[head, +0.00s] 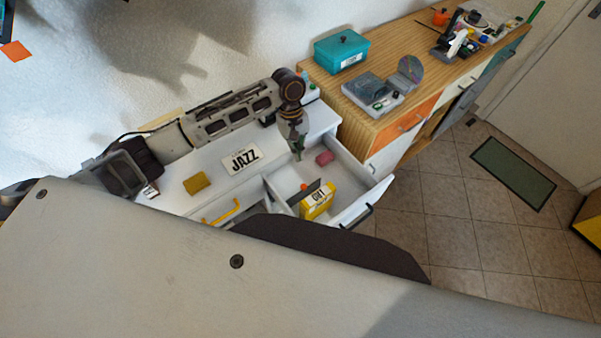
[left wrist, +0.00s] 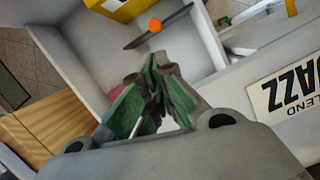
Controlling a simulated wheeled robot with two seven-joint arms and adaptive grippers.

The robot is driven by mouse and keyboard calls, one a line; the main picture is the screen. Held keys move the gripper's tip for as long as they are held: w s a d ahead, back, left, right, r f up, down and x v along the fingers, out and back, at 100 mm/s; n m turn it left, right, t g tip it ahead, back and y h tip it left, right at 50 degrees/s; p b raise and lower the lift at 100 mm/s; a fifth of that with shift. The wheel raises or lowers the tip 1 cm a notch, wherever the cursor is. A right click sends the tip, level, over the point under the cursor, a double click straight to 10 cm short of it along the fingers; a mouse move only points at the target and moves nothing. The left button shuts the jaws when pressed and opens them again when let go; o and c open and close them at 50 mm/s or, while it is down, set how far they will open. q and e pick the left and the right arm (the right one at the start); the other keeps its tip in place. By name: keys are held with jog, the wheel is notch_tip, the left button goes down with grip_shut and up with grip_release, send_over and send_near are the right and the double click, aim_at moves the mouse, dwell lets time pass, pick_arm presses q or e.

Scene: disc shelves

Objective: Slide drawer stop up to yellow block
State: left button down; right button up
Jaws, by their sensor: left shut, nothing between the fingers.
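The open white drawer (head: 370,199) holds a dark upright plate with an orange knob, the drawer stop (head: 313,190). The yellow block (head: 318,208), with a printed label, stands beside the plate on its near side. In the left wrist view the stop (left wrist: 176,24) lies ahead of the fingers, and the yellow block (left wrist: 124,9) is at the top edge, with a small gap between them. My left gripper (head: 298,156) points down over the far part of the drawer, shut and empty, apart from the stop. Its green-padded fingertips (left wrist: 156,72) show close up. My right gripper is not in view.
A pink block (head: 324,158) lies in the drawer near my left gripper. A JAZZ card (head: 242,158) and a mustard block (head: 197,184) lie on the white top. A wooden cabinet (head: 335,88) with a teal box (head: 341,53) stands to the right.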

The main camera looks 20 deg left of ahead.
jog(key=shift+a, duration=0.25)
pick_arm(q)
jog(key=shift+f, duration=0.1)
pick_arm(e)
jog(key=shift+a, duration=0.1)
pick_arm(q)
send_over(304, 192)
jog(key=w+a, duration=0.3)
jog(key=w, duration=0.1)
jog(key=w+a+x, duration=0.1)
jog(key=x, duration=0.8)
jog(key=shift+w+f, duration=0.35)
jog(key=shift+f, duration=0.05)
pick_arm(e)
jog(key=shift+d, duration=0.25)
